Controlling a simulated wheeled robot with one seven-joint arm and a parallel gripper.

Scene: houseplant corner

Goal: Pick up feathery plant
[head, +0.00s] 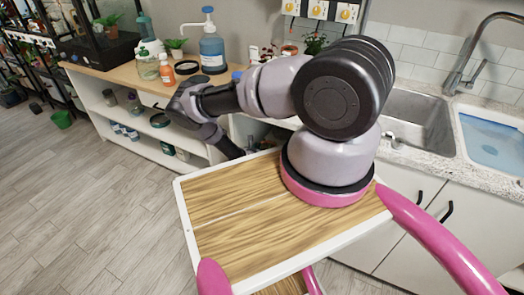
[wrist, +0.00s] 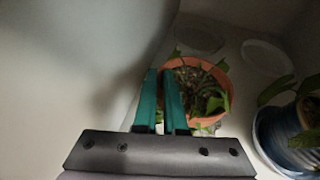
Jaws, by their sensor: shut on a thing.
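A plant in a terracotta pot (wrist: 223,82) shows in the wrist view, just beyond and to the right of my fingertips. Its leaves are green and look fairly broad, and dark soil and stems fill the pot. My gripper (wrist: 161,76) has two teal fingers close together, at the pot's left rim. It is shut on the pot's rim, though the exact contact is hard to see. In the head view my arm reaches down toward the lower shelves, and my gripper and this pot are hidden there.
A blue pot (wrist: 285,135) with a leafy plant stands close at the right, and pale round saucers (wrist: 266,57) lie behind. A pale wall rises at the left. In the head view, a shelving counter (head: 140,85) holds bottles and small plants; a sink (head: 408,112) is at right.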

